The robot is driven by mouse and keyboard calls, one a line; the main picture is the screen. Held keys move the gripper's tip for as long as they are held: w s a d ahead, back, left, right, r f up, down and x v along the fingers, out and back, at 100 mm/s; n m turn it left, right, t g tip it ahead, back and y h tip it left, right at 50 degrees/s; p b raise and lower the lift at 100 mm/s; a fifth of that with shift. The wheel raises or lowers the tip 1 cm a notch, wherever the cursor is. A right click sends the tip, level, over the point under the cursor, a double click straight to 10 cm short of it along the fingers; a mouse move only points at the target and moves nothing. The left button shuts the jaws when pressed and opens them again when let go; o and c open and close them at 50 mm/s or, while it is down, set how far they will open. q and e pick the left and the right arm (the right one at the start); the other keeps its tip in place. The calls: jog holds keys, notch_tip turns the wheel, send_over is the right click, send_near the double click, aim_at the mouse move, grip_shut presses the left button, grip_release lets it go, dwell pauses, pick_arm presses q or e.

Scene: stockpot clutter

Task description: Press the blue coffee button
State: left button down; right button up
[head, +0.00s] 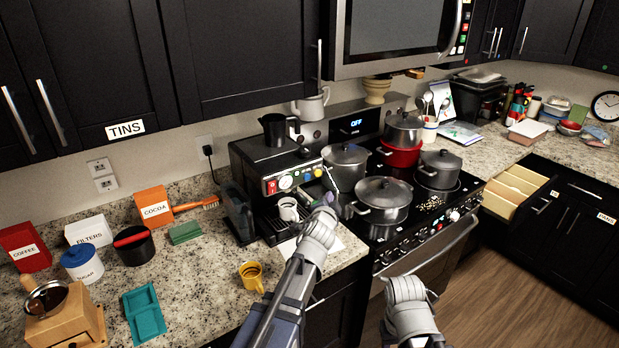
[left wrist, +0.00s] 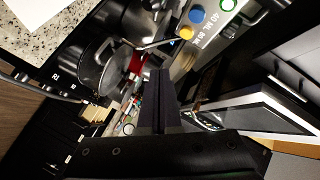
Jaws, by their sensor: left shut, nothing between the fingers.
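The coffee machine (head: 272,168) stands on the counter beside the stove. Its front panel carries a small blue button (head: 307,176) near the right end, close to a yellow one and a green one. In the left wrist view the blue button (left wrist: 198,17) sits between a yellow button (left wrist: 185,32) and a green-ringed one (left wrist: 228,4). My left gripper (head: 327,199) is in front of the machine's right side, below the panel. Its fingers (left wrist: 163,78) are shut and empty, with no visible contact with the button. My right arm shows at the bottom, its fingers hidden.
A white cup (head: 288,208) stands under the machine's spout. A steel pot (head: 345,166) and a lidded pot (head: 383,200) stand close to my left gripper's right. A yellow mug (head: 251,275) is on the near counter. Canisters and boxes stand further left.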

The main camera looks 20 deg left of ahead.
pick_arm(q)
send_near(312, 177)
jog(key=shift+w+d+f, duration=0.1)
jog(key=shift+w+f, duration=0.15)
jog(key=shift+w, duration=0.4)
jog(key=shift+w+d+f, duration=0.1)
jog(key=shift+w+f, duration=0.1)
jog(key=shift+w, duration=0.45)
jog(key=shift+w+f, duration=0.25)
jog(key=shift+w, duration=0.4)
jog(key=shift+w+a, duration=0.1)
dwell(0.8)
jog(key=shift+w+a, duration=0.15)
jog(key=shift+a, duration=0.05)
jog(key=shift+w+a, duration=0.25)
jog(key=shift+a, duration=0.05)
dwell(0.8)
jog(key=shift+s+d, duration=0.1)
dwell(0.3)
jog(key=shift+s+d, duration=0.4)
jog(key=shift+d, duration=0.15)
jog(key=shift+s+d, duration=0.75)
jog(key=shift+d, duration=0.25)
jog(key=shift+s+d, duration=0.8)
jog(key=shift+d, duration=0.15)
